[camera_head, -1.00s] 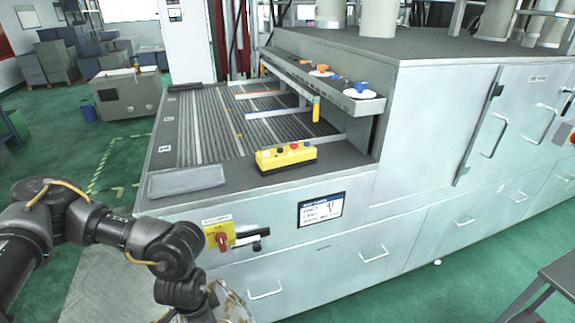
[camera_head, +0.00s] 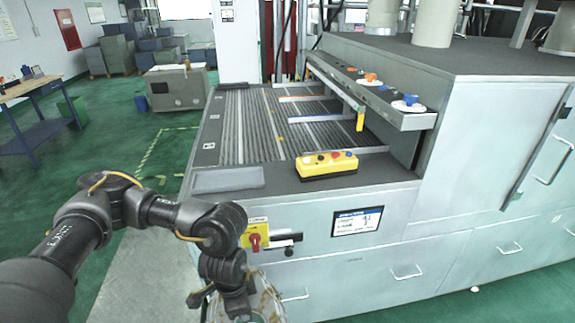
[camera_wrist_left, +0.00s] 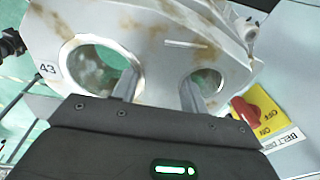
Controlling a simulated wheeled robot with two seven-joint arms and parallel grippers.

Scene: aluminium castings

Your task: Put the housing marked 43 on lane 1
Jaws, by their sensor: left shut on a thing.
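The housing (camera_wrist_left: 160,45) is a pale casting with brown stains, two round holes and a "43" label at its left in the left wrist view. My left gripper (camera_wrist_left: 158,92) is shut on it, with its fingers at the holes. In the head view the housing (camera_head: 265,303) hangs at the bottom edge, partly hidden by my left gripper (camera_head: 240,308), in front of the machine. The ribbed roller bed (camera_head: 245,125) on the machine has lanes split by long rails. Small labels line its left border; I cannot read which is lane 1. My right gripper is not in view.
A yellow button box (camera_head: 326,165) and a grey pad (camera_head: 228,179) lie on the bed's front ledge. A red-yellow switch (camera_head: 255,236) and a screen (camera_head: 357,222) are on the front panel. A shelf (camera_head: 385,105) overhangs the right side.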

